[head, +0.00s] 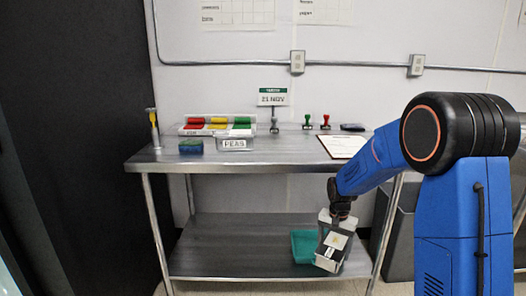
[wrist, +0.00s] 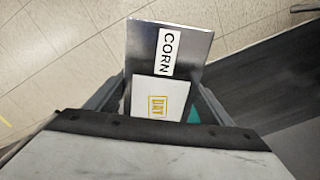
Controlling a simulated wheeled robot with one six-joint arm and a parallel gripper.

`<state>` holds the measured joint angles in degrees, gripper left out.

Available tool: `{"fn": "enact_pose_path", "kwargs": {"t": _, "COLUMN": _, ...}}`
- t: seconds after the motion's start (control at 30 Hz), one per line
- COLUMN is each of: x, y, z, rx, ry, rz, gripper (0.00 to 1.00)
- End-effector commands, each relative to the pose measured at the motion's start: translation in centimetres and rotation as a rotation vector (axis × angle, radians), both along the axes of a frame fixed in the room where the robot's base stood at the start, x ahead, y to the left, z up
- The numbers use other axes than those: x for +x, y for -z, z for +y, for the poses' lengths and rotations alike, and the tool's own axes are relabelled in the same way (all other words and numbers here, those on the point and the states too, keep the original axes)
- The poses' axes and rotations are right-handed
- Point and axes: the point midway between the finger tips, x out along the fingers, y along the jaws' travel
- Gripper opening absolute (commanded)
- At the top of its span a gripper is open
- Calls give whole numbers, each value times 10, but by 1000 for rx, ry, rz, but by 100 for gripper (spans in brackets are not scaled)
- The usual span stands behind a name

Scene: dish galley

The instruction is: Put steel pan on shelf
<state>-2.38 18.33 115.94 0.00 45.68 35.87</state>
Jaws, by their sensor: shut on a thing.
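The steel pan (head: 325,254) hangs below my gripper (head: 338,220) at the right front of the lower shelf (head: 235,250). In the wrist view the pan (wrist: 192,48) carries a white CORN label and a white card with a small orange-yellow mark. My gripper (wrist: 160,100) is shut on the pan, with a finger at either side. The pan looks tilted in the head view. I cannot tell whether its bottom touches the shelf.
A teal tub (head: 302,246) sits on the lower shelf just left of the pan; the shelf's left part is clear. The steel tabletop (head: 270,159) above holds a PEAS container (head: 235,144), a blue-green sponge (head: 190,147), stamps and a clipboard (head: 342,146). A table leg (head: 386,232) stands right of the pan.

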Motion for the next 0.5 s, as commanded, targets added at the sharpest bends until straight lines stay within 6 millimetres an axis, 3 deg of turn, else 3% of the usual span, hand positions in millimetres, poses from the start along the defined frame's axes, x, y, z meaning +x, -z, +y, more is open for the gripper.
{"fn": "enact_pose_path", "kwargs": {"t": 0.1, "x": 3, "y": 42, "z": -5, "rx": 0, "ry": -88, "rz": 6, "gripper": 32}}
{"fn": "enact_pose_path", "kwargs": {"t": 0.5, "x": 16, "y": 162, "z": -16, "rx": 0, "ry": -370, "rz": 4, "gripper": 32}}
